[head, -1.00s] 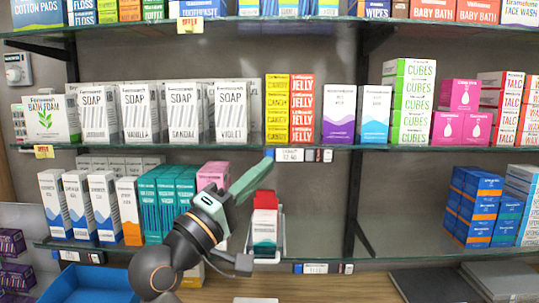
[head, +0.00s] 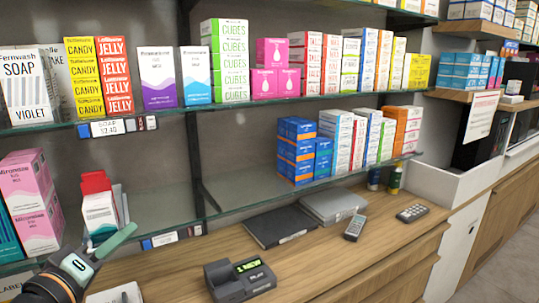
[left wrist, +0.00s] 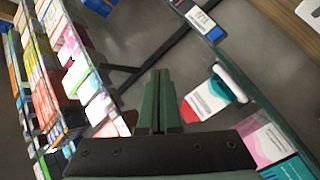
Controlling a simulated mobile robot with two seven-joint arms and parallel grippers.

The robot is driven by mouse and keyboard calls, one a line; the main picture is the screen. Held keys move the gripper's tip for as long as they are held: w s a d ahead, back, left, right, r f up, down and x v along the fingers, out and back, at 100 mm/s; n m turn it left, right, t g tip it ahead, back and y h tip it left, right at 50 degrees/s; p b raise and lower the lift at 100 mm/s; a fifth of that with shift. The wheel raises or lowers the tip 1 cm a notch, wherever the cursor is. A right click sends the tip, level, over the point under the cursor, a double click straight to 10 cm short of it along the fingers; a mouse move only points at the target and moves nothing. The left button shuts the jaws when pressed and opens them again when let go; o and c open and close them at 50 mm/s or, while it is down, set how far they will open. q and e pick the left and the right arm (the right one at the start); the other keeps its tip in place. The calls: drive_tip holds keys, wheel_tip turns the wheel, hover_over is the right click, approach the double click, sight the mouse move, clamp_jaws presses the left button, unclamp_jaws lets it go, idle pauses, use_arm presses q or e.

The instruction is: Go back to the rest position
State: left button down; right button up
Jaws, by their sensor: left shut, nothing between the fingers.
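My left gripper (head: 108,243) is at the lower left of the head view, in front of the lower glass shelf. In the left wrist view its two green fingers (left wrist: 160,100) lie together with nothing between them. A white box with a red top (head: 99,207) stands on the lower shelf just behind the gripper. It also shows in the left wrist view (left wrist: 206,98), to the right of the fingers and apart from them. My right gripper is in neither view.
Pink boxes (head: 32,200) stand on the lower shelf at the left. Blue boxes (head: 296,150) stand farther right, with bare shelf between.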

use_arm(q)
drive_tip(key=s+d+f+m+g, duration=0.1)
drive_tip(key=s+f+m+g, duration=0.1)
drive_tip(key=f, duration=0.5)
drive_tip(key=s+d+f+m+g, duration=0.1)
drive_tip(key=s+f+g, duration=0.15)
drive_tip(key=f, duration=0.45)
drive_tip(key=s+d+f+m+g+y, duration=0.3)
drive_tip(key=s+f+m+g, duration=0.5)
drive_tip(key=s+f, duration=1.15)
drive_tip(key=w+d+f+t+h, duration=0.1)
drive_tip(key=w+d+f+t, duration=0.1)
drive_tip(key=f, duration=0.3)
drive_tip(key=w+d+f+t+h, duration=0.1)
drive_tip(key=w+d+f+t, duration=0.1)
drive_tip(key=f, duration=0.4)
drive_tip(key=shift+w+d+f+n+h, duration=0.15)
drive_tip(key=shift+f+n+h, duration=0.15)
drive_tip(key=shift+t, duration=0.35)
